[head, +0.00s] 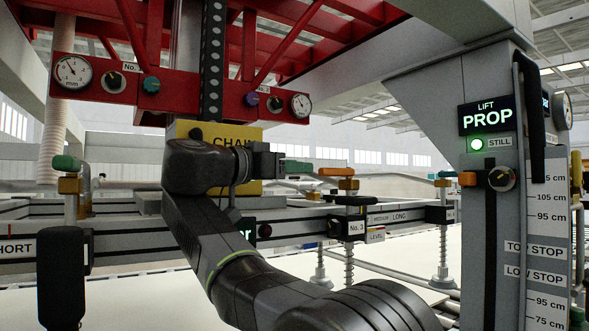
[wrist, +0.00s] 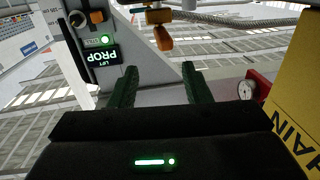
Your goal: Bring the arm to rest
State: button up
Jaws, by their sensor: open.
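My arm rises from the bottom right of the head view and bends at an elbow or wrist joint in front of a yellow chain box (head: 215,132). My gripper (head: 298,166) points to the right there, held in the air above the frame rails. In the wrist view my gripper (wrist: 159,70) shows two dark green fingers spread apart, with nothing between them. An orange-handled valve (head: 337,172) is just right of the fingertips in the head view; I cannot tell whether they touch. The wrist view appears turned upside down.
A grey column with a lit PROP display (head: 487,118) and a green STILL lamp (head: 477,144) stands at right. A red gantry beam (head: 220,92) with gauges hangs above. A green-handled valve (head: 67,165) is at left. A white bed (head: 130,295) lies below the rails.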

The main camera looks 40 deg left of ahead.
aim_at(339, 169)
jog(key=x, duration=1.4)
jog(key=shift+s, duration=0.1)
